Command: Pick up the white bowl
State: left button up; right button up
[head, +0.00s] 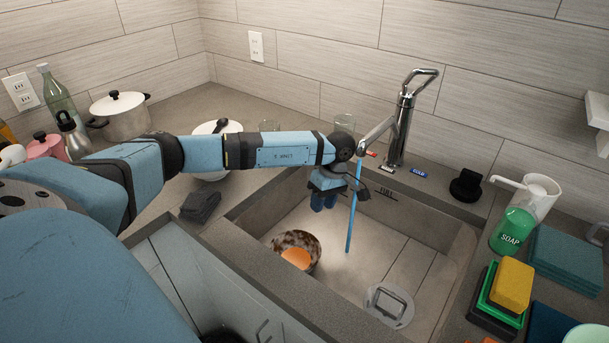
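A bowl (302,241), pale with heavy brown stains, sits on the left part of the sink floor. Something orange (297,258) lies in it. It is the only bowl I can make out clearly. My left arm reaches in from the left across the counter. My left gripper (323,204) hangs over the sink, pointing down, above and slightly right of the bowl and apart from it. Its fingertips are small and dark, so their opening is unclear. My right gripper is out of view.
The faucet (399,125) stands behind the sink (440,265), with a thin blue column (351,220) below its spout beside my gripper. A drain piece (390,305) lies at front right. Soap (513,231) and sponges (512,285) stand right. Pots (122,115) and bottles stand left.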

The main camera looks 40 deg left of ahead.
aim_at(314, 238)
pick_arm(q)
jog(key=x, duration=0.9)
jog(key=p+x, duration=0.1)
jog(key=x, duration=0.3)
jog(key=shift+w+d+f, duration=0.2)
jog(key=shift+w+f, duration=0.05)
jog(key=shift+f, duration=0.25)
grip_shut()
